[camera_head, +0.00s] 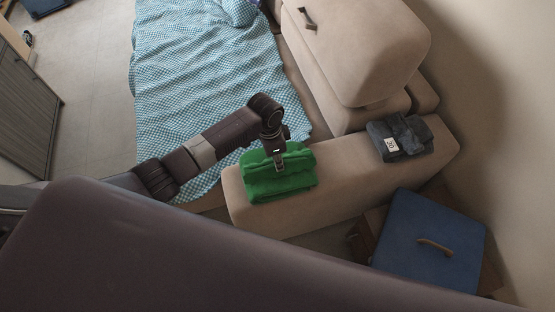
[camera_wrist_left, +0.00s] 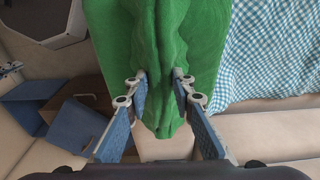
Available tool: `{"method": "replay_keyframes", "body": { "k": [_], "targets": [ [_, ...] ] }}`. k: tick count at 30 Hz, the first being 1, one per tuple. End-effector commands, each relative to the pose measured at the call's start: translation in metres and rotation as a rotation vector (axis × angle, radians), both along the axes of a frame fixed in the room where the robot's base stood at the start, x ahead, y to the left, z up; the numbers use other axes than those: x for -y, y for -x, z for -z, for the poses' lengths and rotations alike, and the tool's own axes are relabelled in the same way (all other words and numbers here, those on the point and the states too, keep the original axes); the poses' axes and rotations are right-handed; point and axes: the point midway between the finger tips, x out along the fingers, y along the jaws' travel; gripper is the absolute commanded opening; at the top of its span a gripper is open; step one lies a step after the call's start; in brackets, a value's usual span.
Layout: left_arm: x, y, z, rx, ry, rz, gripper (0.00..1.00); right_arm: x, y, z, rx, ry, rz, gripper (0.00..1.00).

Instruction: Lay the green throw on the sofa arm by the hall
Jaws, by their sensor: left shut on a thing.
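The green throw (camera_head: 278,185) is a folded bundle at the near left end of the beige sofa arm (camera_head: 345,175). My left gripper (camera_head: 278,163) comes down on it from above. In the left wrist view, the fingers of my left gripper (camera_wrist_left: 160,82) are shut on a raised ridge of the green throw (camera_wrist_left: 155,35). The throw is over the arm's end, but I cannot tell whether it rests on the arm or hangs just above it. My right gripper is in neither view.
A dark grey folded cloth (camera_head: 410,134) with a white tag lies at the arm's far end. A blue-and-white checked blanket (camera_head: 190,80) covers the seat. A blue flat thing (camera_head: 425,240) lies over a brown box beside the arm. The arm's middle is bare.

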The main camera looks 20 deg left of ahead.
Motion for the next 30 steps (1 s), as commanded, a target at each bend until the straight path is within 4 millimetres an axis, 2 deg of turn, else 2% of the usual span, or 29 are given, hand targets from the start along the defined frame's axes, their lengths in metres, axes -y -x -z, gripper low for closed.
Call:
{"method": "replay_keyframes", "body": {
  "k": [13, 14, 18, 26, 30],
  "targets": [
    [0.0009, -0.0012, 0.0072, 0.003, 0.001, 0.001, 0.00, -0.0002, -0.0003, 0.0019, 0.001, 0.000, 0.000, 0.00],
    [0.0004, -0.0003, 0.0078, 0.001, 0.000, 0.001, 0.25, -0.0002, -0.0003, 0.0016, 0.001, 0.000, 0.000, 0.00],
    [0.0004, -0.0001, 0.0074, 0.001, 0.000, 0.001, 0.40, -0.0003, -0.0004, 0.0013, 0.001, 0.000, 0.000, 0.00],
    [0.0003, -0.0002, 0.0068, 0.001, 0.000, 0.001, 0.40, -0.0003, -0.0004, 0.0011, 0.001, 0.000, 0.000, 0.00],
    [-0.0009, -0.0004, -0.0018, 0.002, 0.000, 0.000, 0.40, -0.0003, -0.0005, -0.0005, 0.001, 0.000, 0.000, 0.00]
  ]
}}
